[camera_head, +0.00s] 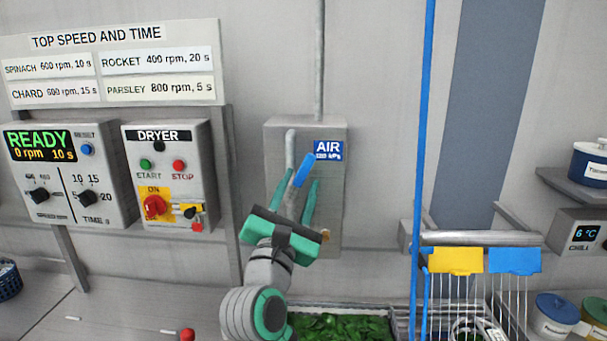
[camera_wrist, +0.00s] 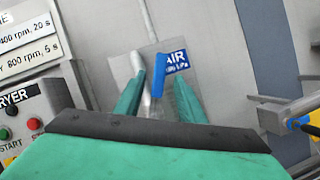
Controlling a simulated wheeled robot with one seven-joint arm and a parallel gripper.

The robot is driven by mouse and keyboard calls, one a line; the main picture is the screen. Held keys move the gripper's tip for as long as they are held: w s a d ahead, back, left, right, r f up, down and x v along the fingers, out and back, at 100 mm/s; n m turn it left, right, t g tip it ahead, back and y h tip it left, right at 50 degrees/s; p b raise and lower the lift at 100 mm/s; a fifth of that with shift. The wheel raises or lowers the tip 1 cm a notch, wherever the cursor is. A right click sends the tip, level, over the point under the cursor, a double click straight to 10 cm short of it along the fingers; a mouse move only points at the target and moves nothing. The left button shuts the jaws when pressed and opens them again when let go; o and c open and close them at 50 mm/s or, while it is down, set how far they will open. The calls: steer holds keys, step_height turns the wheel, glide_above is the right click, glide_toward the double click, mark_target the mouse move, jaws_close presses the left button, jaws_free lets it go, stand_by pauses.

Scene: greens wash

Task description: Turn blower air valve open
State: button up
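The air valve's blue lever (camera_head: 303,171) shows in the head view in front of a grey wall box with a blue AIR label (camera_head: 328,150). It leans slightly, its upper end to the right. A grey pipe (camera_head: 290,150) runs beside it. My gripper (camera_head: 300,184) is in front of the box with its green fingers apart. In the wrist view the blue lever (camera_wrist: 158,75) shows between the fingertips (camera_wrist: 157,80), with gaps at both sides. Whether a finger touches it, and how deep it sits between them, I cannot tell. The lever's lower end is partly hidden.
The dryer panel (camera_head: 165,135) and the READY speed panel (camera_head: 110,190) are on the left. A blue upright pole (camera_head: 422,120) and a grey bar (camera_head: 480,238) with yellow and blue tags stand to the right. A tray of greens (camera_head: 340,327) lies below my gripper.

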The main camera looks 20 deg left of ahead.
steer(key=shift+v, duration=2.55)
